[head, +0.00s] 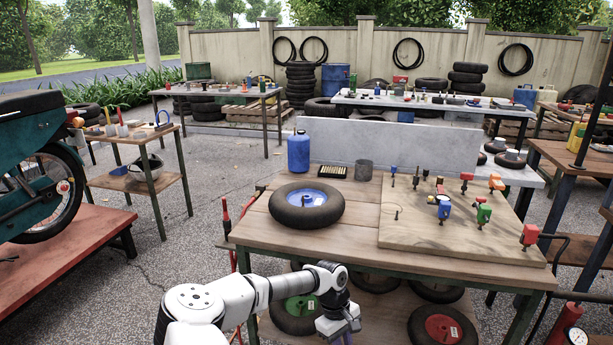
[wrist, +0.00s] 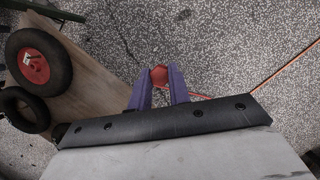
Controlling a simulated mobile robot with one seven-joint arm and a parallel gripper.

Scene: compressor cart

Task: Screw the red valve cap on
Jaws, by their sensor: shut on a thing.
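My gripper (head: 338,328) is low in front of the workbench (head: 400,262), below its top, at the bottom of the head view. In the wrist view its two purple fingers (wrist: 159,88) are shut on a small red piece, which looks like the red valve cap (wrist: 159,74). The cap is held at the fingertips over the pavement, apart from any wheel. The head view does not show the cap clearly. A black tyre with a blue hub (head: 306,206) lies flat on the bench's left part. Its valve stem is too small to make out.
A wooden board (head: 420,225) with several coloured valves fills the bench's right side. A blue canister (head: 298,152), a grey cup (head: 363,170) and a small black tray (head: 320,188) stand behind the tyre. Wheels with green (head: 300,304) and red (head: 442,329) hubs lie on the lower shelf.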

